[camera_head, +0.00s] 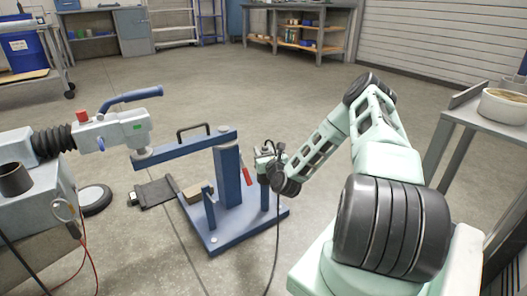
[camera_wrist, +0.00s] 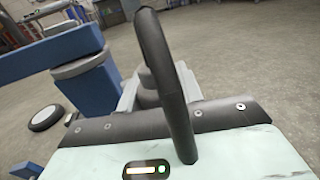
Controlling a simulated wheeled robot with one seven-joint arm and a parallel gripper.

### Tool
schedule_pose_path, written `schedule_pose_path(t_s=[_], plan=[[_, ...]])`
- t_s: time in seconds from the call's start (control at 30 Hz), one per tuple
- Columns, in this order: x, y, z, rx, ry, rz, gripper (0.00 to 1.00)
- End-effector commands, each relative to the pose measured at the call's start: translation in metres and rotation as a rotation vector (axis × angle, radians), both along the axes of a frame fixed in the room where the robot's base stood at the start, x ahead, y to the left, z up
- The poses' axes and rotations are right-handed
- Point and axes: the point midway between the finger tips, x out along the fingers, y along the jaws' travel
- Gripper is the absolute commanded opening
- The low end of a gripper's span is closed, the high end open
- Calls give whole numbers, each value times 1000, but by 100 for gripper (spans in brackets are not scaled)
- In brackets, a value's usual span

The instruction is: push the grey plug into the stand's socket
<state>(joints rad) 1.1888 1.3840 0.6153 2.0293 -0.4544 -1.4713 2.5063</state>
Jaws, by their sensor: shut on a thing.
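The blue stand (camera_head: 228,180) stands on a flat blue base in the middle of the head view. My gripper (camera_head: 264,156) is at its right side, just above a short blue post (camera_head: 264,192). It is shut on the grey plug (camera_wrist: 149,92), which shows in the wrist view mostly hidden behind a thick black cable (camera_wrist: 168,75) and the gripper's body. The plug's front end and the socket are hidden, so I cannot tell whether they touch. The cable hangs from the gripper to the floor in the head view.
A blue beam (camera_head: 185,147) with a black handle reaches left from the stand towards a grey coupling head (camera_head: 122,128) with a blue lever. A red-handled part hangs beside the stand's post. A side table (camera_head: 480,118) with a round bowl stands at right. Open floor lies behind.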

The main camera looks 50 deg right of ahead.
Motion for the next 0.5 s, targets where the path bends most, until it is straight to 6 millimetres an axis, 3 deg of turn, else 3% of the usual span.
schedule_pose_path(t_s=[0.47, 0.5], plan=[[0, 0, -14, -1, -2, 0, 0], [0, 0, -14, -1, -2, 0, 41]])
